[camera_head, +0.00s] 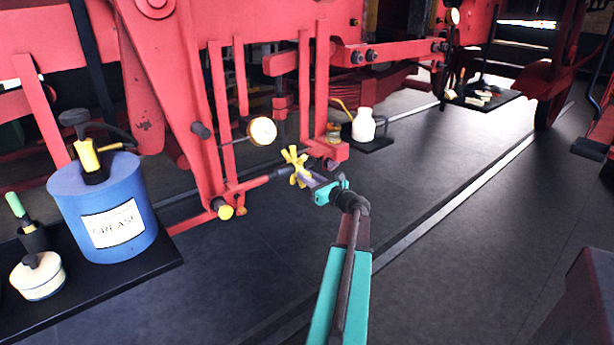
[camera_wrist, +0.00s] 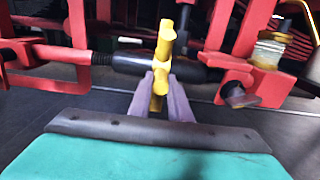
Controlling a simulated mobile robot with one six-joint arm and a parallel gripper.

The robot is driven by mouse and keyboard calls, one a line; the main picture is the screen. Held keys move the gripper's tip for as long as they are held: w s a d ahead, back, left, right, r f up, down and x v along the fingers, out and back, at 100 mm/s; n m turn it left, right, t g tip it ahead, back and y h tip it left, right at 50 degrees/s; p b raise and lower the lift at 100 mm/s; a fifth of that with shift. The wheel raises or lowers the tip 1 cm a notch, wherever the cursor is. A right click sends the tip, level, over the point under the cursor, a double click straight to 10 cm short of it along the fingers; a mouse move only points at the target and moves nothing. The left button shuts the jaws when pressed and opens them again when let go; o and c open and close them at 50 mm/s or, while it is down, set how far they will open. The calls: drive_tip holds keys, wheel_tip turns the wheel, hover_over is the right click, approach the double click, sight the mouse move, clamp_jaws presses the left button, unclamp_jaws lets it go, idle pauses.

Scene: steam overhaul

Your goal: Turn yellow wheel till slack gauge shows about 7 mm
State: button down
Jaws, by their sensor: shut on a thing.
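The yellow wheel (camera_head: 294,167) has several stubby spokes and sits on a rod low on the red frame. In the wrist view the wheel (camera_wrist: 163,60) is seen edge-on in front of a black cylinder (camera_wrist: 135,63). My gripper (camera_head: 310,179) reaches it from the lower right and is shut on the wheel. In the wrist view the two purple-grey fingers of my gripper (camera_wrist: 161,88) stand on either side of a yellow spoke. A round white-faced gauge (camera_head: 262,131) in a brass rim is above left of the wheel; its reading is too small to make out.
Red beams (camera_head: 220,120) surround the wheel closely. A blue grease drum (camera_head: 108,205) stands on a black tray at left. A white oil can (camera_head: 364,125) stands behind the gripper. A glass jar (camera_wrist: 271,50) and dark knob (camera_wrist: 238,96) are right of the wheel.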

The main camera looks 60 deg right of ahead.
sight(304, 185)
drive_tip(key=shift+f, duration=0.3)
drive_tip(key=shift+w+d+f+b, duration=0.1)
drive_tip(key=shift+w+f+b, duration=0.1)
drive_tip(key=shift+f+b, duration=0.35)
drive_tip(key=shift+w+f+b, duration=0.2)
drive_tip(key=shift+f+b, duration=0.05)
drive_tip(key=shift+f, duration=0.45)
drive_tip(key=shift+w+d+f+b, duration=0.1)
drive_tip(key=shift+w+f+b, duration=0.25)
drive_tip(key=shift+f, duration=0.3)
drive_tip(key=shift+w+f, duration=0.15)
drive_tip(key=c, duration=1.6)
unclamp_jaws()
drive_tip(key=shift+d, duration=0.1)
